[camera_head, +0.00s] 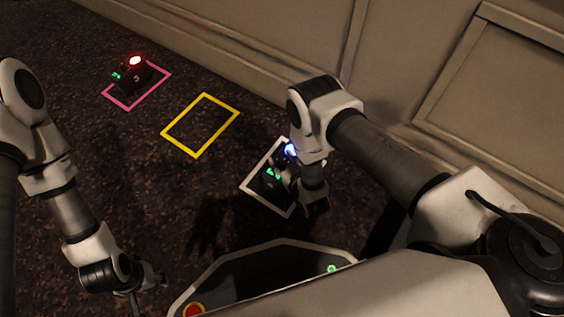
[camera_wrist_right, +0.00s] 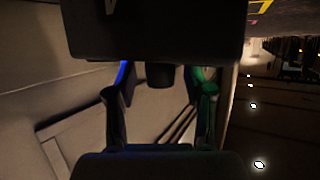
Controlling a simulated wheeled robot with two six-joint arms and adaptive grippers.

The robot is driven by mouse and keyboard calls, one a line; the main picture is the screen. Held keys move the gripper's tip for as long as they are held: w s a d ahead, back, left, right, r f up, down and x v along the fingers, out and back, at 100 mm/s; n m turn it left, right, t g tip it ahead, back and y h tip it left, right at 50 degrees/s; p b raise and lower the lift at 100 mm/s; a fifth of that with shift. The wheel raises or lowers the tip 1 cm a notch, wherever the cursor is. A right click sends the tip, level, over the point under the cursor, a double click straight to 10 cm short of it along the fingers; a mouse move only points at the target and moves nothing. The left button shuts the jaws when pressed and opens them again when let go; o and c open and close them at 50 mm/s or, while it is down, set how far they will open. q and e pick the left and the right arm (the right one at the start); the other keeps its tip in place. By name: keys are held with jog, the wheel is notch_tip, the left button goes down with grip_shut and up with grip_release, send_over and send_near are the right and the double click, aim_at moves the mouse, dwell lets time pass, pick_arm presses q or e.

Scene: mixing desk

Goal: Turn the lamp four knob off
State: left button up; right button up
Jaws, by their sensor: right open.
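A small dark lamp unit (camera_head: 271,178) with a blue light and a green display stands in the white outlined square (camera_head: 252,190). The display's digits are too small to read surely. My right gripper (camera_head: 307,192) is close beside this unit and partly hides it. In the right wrist view, the unit's dark body (camera_wrist_right: 155,30) fills the top. A dark round knob (camera_wrist_right: 160,75) sticks out between the open fingers of my right gripper (camera_wrist_right: 163,88), with gaps on both sides. My left gripper (camera_head: 146,288) hangs at the lower left, away from the unit; its jaw state is unclear.
Another dark unit (camera_head: 128,76) with a lit red lamp and green display stands in a pink outline (camera_head: 110,99). The yellow outline (camera_head: 197,155) is empty. A panelled wall (camera_head: 300,50) runs behind. Dark floor between the left arm and the white square is clear.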

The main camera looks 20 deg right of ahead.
jog(key=shift+w, duration=0.1)
grip_shut()
